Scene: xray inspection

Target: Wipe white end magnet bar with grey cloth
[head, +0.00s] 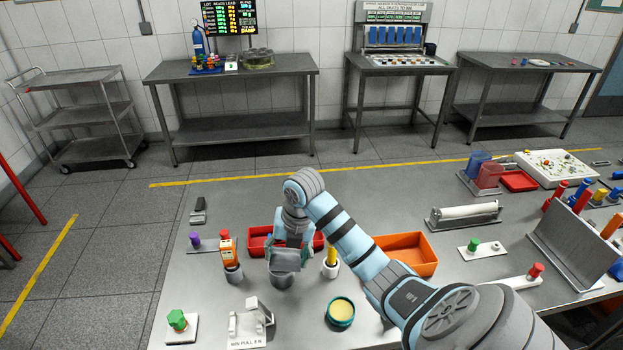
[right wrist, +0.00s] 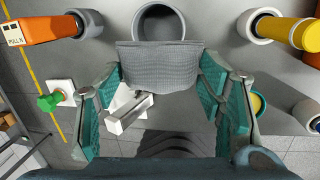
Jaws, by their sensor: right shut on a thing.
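My right gripper (head: 285,262) hangs over the near left part of the grey table. In the right wrist view its teal-padded fingers (right wrist: 165,105) are shut on a grey cloth (right wrist: 165,62), which spans between them. The cloth is above or beside an empty-looking grey cup (right wrist: 158,12); I cannot tell if they touch. No bar with a clearly white end can be picked out for certain. A white bracket-like piece (head: 250,325) stands near the table's front edge and shows below the cloth in the right wrist view (right wrist: 128,110). My left gripper is not in view.
An orange tool (head: 229,250) and a yellow-handled one (head: 331,257) stand in cups on either side of my right gripper. Red (head: 260,240) and orange (head: 410,250) trays lie behind. A round yellow-filled tin (head: 341,312) and a green-knobbed block (head: 180,325) are in front.

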